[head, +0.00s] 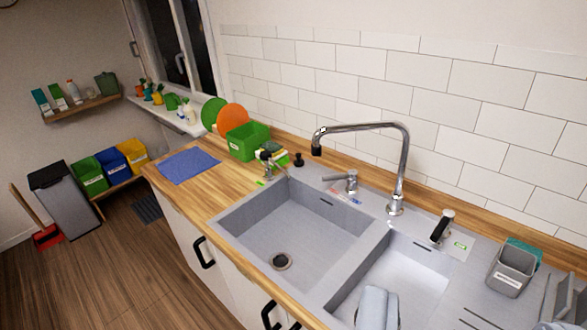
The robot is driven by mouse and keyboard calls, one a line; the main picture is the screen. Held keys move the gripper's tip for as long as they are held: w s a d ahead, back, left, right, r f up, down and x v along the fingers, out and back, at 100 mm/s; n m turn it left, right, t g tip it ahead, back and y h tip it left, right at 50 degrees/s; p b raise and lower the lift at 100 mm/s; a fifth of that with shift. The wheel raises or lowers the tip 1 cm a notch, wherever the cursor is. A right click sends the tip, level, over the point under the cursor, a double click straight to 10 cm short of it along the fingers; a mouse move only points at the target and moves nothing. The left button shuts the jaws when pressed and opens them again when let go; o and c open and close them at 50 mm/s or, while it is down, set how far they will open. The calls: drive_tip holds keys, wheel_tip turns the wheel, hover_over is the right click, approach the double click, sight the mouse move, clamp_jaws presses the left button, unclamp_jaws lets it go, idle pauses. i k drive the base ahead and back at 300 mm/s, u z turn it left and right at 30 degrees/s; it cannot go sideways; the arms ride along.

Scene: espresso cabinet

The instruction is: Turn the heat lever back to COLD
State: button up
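A short chrome lever (347,181) sits on the sink deck, left of the tall chrome faucet (398,165). It lies roughly level, with its handle pointing left. A small label (346,197) with red and blue marks lies just in front of it; its words are too small to read. I take this lever to be the heat lever; which marking it points at I cannot tell. The faucet spout reaches left over the left basin (285,235). I cannot make out my gripper or its fingers in this view.
A black-handled valve (441,228) with a green label stands right of the faucet; another black-handled fitting (267,163) is behind the left basin. A grey holder (511,270) stands at right. A blue cloth (188,165) and green box (247,141) lie on the counter. The left basin is empty.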

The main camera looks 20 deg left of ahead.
sight(352, 174)
drive_tip(key=u, duration=0.15)
drive_tip(key=i, duration=0.9)
drive_tip(key=z, duration=0.3)
